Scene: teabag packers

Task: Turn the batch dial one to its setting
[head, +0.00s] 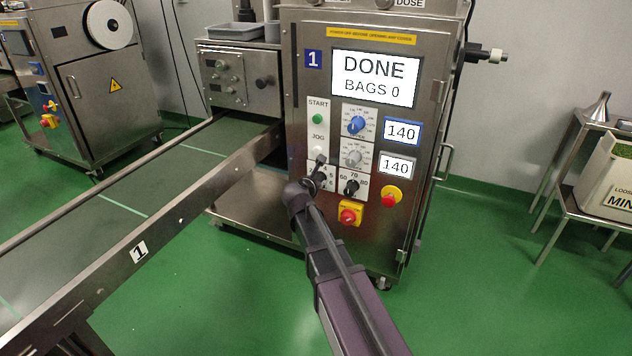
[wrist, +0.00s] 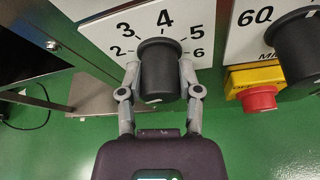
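A black dial knob (wrist: 160,70) stands out from a white scale plate (wrist: 112,32) marked 2 to 6 in the wrist view. Its name label and pointer mark do not show, so I cannot read its setting. My gripper (wrist: 160,78) has one finger on each side of the knob, and both fingertips appear to touch it. In the head view my gripper (head: 318,180) is at the lower left of machine 1's panel and covers most of this dial. Machine 1's screen (head: 375,79) reads DONE, BAGS 0.
Right of the dial is another black knob (head: 351,188) marked 60, 70, 80. Below that is a red stop on a yellow block (head: 349,214), close to my gripper. A blue knob (head: 355,125) and grey knob (head: 353,157) sit above. A conveyor (head: 130,200) runs left.

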